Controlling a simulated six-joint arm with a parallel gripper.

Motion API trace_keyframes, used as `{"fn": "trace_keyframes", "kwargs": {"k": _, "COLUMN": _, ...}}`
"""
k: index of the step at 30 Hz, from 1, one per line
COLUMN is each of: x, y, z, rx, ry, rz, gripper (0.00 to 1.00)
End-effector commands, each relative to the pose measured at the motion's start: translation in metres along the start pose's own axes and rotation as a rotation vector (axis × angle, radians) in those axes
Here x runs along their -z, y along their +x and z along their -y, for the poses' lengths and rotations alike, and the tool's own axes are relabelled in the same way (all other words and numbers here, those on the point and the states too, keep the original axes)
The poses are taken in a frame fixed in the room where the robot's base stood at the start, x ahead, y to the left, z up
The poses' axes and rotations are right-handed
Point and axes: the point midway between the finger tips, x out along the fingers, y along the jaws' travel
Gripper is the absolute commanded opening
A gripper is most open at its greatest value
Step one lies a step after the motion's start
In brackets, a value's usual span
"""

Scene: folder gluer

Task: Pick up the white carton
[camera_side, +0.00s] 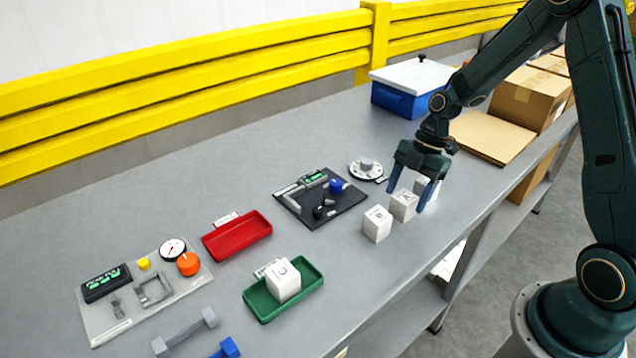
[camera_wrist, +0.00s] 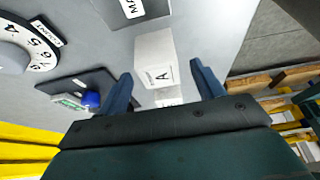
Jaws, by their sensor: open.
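Several small white cartons with printed letters stand upright on the grey bench. Three form a short row: a front one (camera_side: 377,224), a middle one (camera_side: 403,205) and a back one (camera_side: 433,185) partly hidden by my gripper. Another white carton (camera_side: 285,281) sits in a green tray (camera_side: 262,309). My gripper (camera_side: 408,198) is open, pointing down at the row, with its blue fingers around the middle and back cartons' area. In the wrist view, a carton marked A (camera_wrist: 155,48) shows between and beyond my fingertips (camera_wrist: 161,72), with another carton's top edge below it. Contact cannot be told.
A black gauge mat (camera_side: 345,205) and round dial (camera_side: 362,172) lie left of the row. A red tray (camera_side: 237,240) is empty. A blue bin with white lid (camera_side: 410,85) and cardboard boxes (camera_side: 530,95) stand behind. The bench edge is close on the right.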

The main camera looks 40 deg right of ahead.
Motion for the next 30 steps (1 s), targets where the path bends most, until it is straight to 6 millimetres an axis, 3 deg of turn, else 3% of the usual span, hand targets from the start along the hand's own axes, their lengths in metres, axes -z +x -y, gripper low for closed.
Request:
{"fn": "trace_keyframes", "kwargs": {"k": 6, "x": 0.000, "y": 0.015, "z": 0.000, "rx": 0.001, "ry": 0.000, "rz": 0.001, "gripper": 0.67}}
{"fn": "trace_keyframes", "kwargs": {"k": 21, "x": 0.000, "y": 0.015, "z": 0.000, "rx": -0.001, "ry": -0.001, "rz": 0.001, "gripper": 0.67}}
{"fn": "trace_keyframes", "kwargs": {"k": 28, "x": 0.000, "y": 0.015, "z": 0.000, "rx": -0.001, "ry": 0.000, "rz": 0.001, "gripper": 0.22}}
{"fn": "trace_keyframes", "kwargs": {"k": 30, "x": 0.000, "y": 0.015, "z": 0.000, "rx": -0.001, "ry": -0.001, "rz": 0.001, "gripper": 0.20}}
